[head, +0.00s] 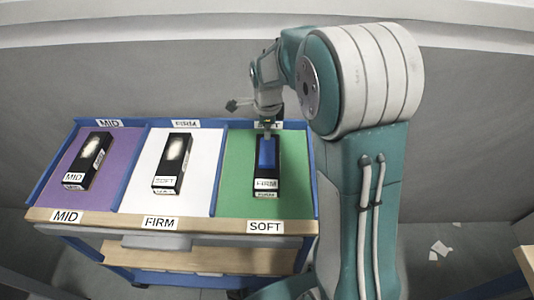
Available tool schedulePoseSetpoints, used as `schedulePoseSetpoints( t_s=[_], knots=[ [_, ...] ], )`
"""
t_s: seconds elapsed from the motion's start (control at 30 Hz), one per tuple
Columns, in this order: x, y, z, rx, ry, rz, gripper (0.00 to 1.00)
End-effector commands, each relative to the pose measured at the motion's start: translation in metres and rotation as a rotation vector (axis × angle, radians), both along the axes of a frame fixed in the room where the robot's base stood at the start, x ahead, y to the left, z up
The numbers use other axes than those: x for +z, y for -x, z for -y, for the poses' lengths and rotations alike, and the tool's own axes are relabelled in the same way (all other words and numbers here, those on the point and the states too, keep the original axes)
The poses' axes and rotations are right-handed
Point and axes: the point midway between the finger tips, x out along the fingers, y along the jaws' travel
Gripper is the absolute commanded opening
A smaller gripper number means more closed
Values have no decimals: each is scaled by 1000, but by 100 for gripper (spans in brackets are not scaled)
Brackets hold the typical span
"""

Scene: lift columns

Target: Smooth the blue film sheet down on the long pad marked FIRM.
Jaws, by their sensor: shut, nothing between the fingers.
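The long black pad marked FIRM (266,184) lies in the green right bay of the cart, whose front label reads SOFT. The blue film sheet (266,153) lies along the upper part of this pad. My gripper (267,132) is shut and empty, pointing down at the far end of the film. I cannot tell whether the fingertips touch the film. The arm's wrist hides part of the bay's back label.
A pad marked SOFT (172,165) lies in the white bay labelled FIRM. A pad marked MID (88,160) lies in the purple bay labelled MID. Both have a pale patch on top. Blue dividers (134,165) separate the bays. Paper scraps (440,248) lie on the floor.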

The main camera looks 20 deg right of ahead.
Motion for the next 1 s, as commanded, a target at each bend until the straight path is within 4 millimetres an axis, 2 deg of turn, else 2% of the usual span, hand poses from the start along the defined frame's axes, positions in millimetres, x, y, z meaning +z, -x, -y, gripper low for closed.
schedulePoseSetpoints(
  t_s=[1.0],
  knots=[
    [-23, 0, 0, 0, 0, 0, 0]
  ],
)
